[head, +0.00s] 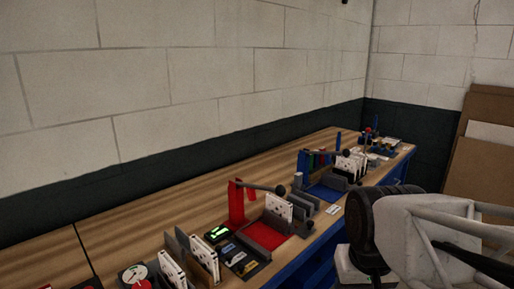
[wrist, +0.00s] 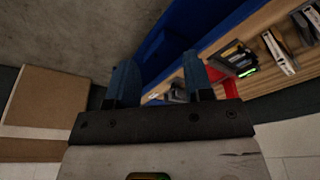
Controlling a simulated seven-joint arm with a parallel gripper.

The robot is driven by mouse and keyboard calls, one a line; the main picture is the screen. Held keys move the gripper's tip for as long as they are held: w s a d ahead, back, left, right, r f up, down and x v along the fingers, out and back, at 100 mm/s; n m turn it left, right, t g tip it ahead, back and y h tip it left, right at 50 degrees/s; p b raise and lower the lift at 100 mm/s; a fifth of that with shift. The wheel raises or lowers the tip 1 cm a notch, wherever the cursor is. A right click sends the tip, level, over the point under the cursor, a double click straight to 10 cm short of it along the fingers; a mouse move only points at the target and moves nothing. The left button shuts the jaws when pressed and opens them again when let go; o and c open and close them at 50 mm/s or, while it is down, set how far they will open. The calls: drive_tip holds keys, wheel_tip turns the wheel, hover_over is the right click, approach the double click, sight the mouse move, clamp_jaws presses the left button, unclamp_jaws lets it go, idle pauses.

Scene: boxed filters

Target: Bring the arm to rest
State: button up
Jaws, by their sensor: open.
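In the wrist view my gripper (wrist: 161,82) is open, with its two blue-grey fingers apart and nothing between them. It hangs clear of the bench, whose wooden top and blue side show beyond the fingers. In the head view part of my arm fills the lower right, in front of the bench edge; the gripper's fingers cannot be made out there.
The long wooden bench (head: 134,230) runs along a block wall. It carries a red fixture (head: 237,204), a blue fixture (head: 322,191), white boxed filters (head: 172,268) in racks and a dark tray (head: 243,260). Cardboard sheets (head: 482,165) lean at the right.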

drive_tip(key=shift+s+d+f, duration=0.25)
drive_tip(key=shift+s, duration=0.45)
drive_tip(key=shift+s+d+f, duration=0.2)
drive_tip(key=shift+s, duration=0.45)
